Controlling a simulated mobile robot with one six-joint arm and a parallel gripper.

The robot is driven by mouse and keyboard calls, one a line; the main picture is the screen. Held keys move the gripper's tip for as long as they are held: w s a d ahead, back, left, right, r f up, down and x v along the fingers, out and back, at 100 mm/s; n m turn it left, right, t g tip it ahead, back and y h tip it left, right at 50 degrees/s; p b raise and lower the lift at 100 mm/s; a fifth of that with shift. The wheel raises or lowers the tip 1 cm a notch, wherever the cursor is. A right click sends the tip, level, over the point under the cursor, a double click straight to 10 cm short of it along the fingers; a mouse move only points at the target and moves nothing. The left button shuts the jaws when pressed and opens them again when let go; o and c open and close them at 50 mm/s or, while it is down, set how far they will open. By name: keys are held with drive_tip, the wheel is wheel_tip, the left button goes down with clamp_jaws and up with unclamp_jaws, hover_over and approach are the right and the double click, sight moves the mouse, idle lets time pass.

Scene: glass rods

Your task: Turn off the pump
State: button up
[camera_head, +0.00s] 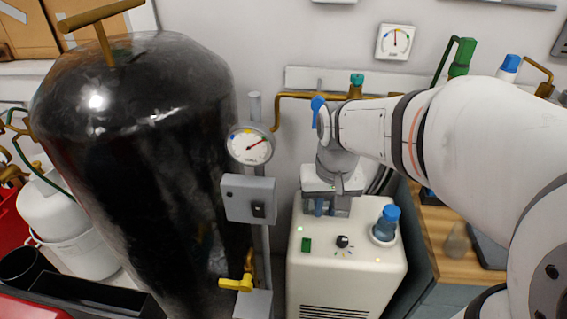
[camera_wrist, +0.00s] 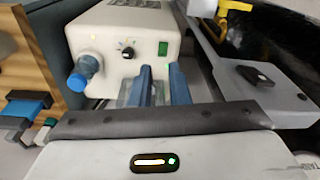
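A cream box-shaped unit (camera_head: 345,277), which looks like the pump, stands right of the black tank. The wrist view also shows the green switch (camera_wrist: 163,48) and the knob (camera_wrist: 128,53). My gripper (camera_head: 328,210) is above the unit's back part, pointing down. In the wrist view its two blue fingers (camera_wrist: 161,68) stand a little apart with nothing seen between them. They appear apart from the switch.
A blue-capped bottle (camera_head: 386,223) sits at the unit's right. A post left of it carries a grey box with a black switch (camera_head: 258,210), a gauge (camera_head: 250,145) and a yellow valve handle (camera_head: 236,284). The large black tank (camera_head: 135,170) fills the left.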

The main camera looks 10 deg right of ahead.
sight(305, 247)
drive_tip(key=w+f+g+b, duration=0.1)
drive_tip(key=w+f+b, duration=0.1)
drive_tip(key=w+f, duration=0.2)
drive_tip(key=w+f+m+g+b, duration=0.1)
drive_tip(key=w+f+b, duration=0.1)
drive_tip(key=w+f, duration=0.3)
drive_tip(key=w+f+m+g+b, duration=0.1)
drive_tip(key=w+f+b, duration=0.1)
drive_tip(key=w+f, duration=0.3)
drive_tip(key=shift+d+f, duration=0.1)
drive_tip(key=shift+f, duration=0.3)
clamp_jaws()
drive_tip(key=f+b, duration=0.1)
drive_tip(key=f, duration=0.3)
drive_tip(key=s+f, duration=0.1)
drive_tip(key=f, duration=0.4)
drive_tip(key=s+f+b, duration=0.1)
drive_tip(key=f, duration=0.3)
drive_tip(key=shift+s+a+f+b, duration=0.1)
drive_tip(key=shift+a+f+b, duration=0.2)
drive_tip(key=shift+f, duration=0.1)
